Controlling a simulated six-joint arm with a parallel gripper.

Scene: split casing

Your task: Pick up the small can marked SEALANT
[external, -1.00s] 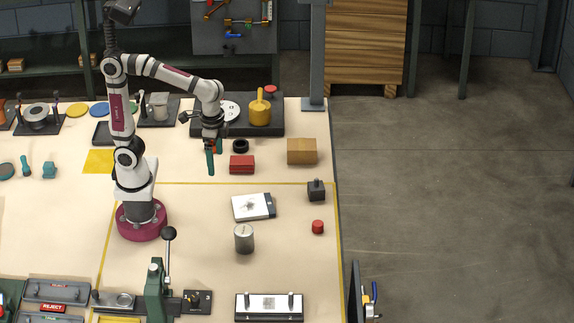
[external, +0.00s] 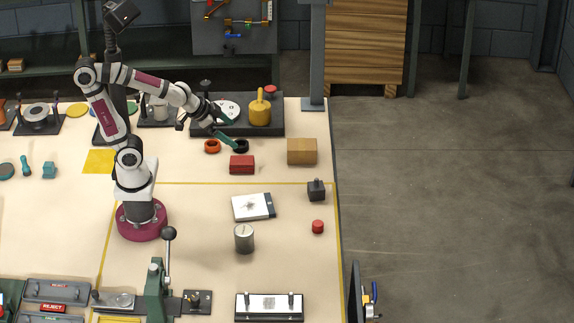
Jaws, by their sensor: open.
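No label reading SEALANT is legible in this view. A small red can-like piece (external: 318,227) stands at the right of the table, inside the yellow outline. A larger grey cylinder (external: 244,239) stands upright left of it; I cannot tell which, if either, is the sealant can. My gripper (external: 231,130) is open and empty, with its green fingers spread, toward the back of the table. It is tilted to the right, above or beside a black ring (external: 241,146) and near an orange ring (external: 212,146). Whether a finger touches the black ring is unclear.
A red box (external: 242,165) and a tan box (external: 302,151) stand near my gripper. A dark tray (external: 280,130) holds a yellow handled piece (external: 260,108). A white-topped pad (external: 252,207) and a dark block (external: 316,190) lie nearer the front. Table between is mostly clear.

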